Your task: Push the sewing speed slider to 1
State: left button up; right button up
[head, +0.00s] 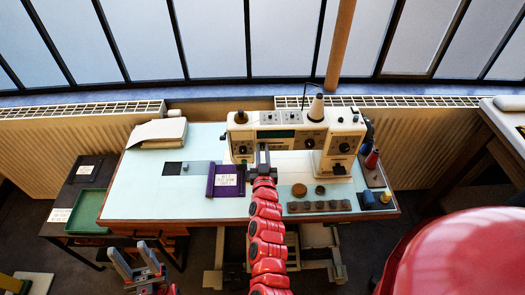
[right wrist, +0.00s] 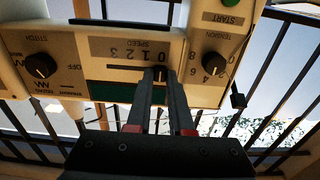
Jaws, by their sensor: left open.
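The cream sewing machine (head: 345,135) stands at the back of the table. Its speed slider knob (right wrist: 160,74) shows in the right wrist view near the right end of a dark slot, below the upside-down SPEED scale (right wrist: 128,50). The number it stands at is hard to read. My right gripper (head: 263,148) is at the machine's front panel. In the right wrist view its two fingers (right wrist: 161,80) stand close on either side of the knob, seemingly shut on it. In the head view they hide the slider. My left gripper (head: 134,254) is open and empty, low in front of the table.
The stitch dial (right wrist: 40,66) and tension dial (right wrist: 214,63) flank the slider; the green START button (right wrist: 232,3) is close by. A purple tray (head: 211,190) lies left of my right arm. The table's left part is mostly clear.

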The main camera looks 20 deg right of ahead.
grip_shut()
dwell(0.9)
jog(key=shift+f, duration=0.1)
jog(key=shift+s+d+b, duration=0.3)
jog(key=shift+d+b, duration=0.4)
jog(key=shift+d, duration=0.25)
jog(key=o, duration=0.6)
grip_release()
